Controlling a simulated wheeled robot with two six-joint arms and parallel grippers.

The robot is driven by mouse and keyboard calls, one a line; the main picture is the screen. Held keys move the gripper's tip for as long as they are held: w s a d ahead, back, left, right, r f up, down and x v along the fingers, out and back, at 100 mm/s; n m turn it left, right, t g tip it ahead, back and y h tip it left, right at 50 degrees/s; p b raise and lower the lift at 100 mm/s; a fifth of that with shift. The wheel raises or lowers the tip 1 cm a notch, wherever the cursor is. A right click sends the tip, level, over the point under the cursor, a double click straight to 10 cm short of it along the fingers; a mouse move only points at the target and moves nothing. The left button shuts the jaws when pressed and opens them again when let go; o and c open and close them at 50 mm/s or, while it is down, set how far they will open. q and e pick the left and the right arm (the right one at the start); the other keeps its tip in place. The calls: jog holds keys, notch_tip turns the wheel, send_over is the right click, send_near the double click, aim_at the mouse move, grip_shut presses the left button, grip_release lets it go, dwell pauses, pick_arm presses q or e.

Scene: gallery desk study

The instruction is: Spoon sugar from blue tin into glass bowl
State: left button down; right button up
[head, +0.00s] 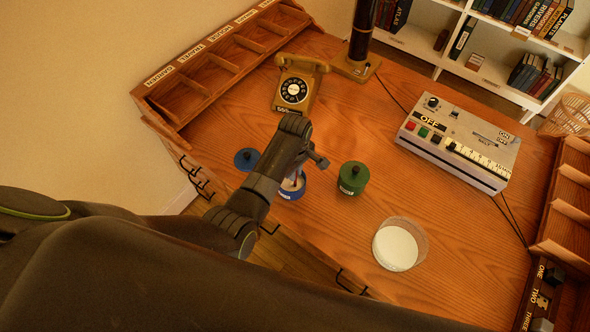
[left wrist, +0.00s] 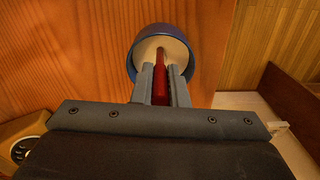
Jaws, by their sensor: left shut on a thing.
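The blue tin (head: 291,193) stands open near the desk's front edge, with pale contents inside. It also shows in the left wrist view (left wrist: 134,62). My left gripper (head: 300,172) is above the tin and shut on a red handle (left wrist: 162,88), which reaches into the tin over its pale contents (left wrist: 158,46). The spoon's bowl end is not clearly visible. A blue lid (head: 247,159) lies on the desk to the left of the tin. The clear glass bowl (head: 418,235), with a white round surface inside, stands to the right. My right gripper is out of view.
A green lidded tin (head: 353,178) stands between the blue tin and the bowl. A telephone (head: 297,85), a lamp base (head: 356,67) and a grey control box (head: 460,140) stand farther back. A wooden sorter (head: 215,60) lines the left. The desk (head: 330,225) before the green tin is bare.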

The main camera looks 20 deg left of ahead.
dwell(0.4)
pick_arm(q)
notch_tip(320, 180, up, 3)
jog(key=p, duration=0.3)
jog(key=shift+r, duration=2.6)
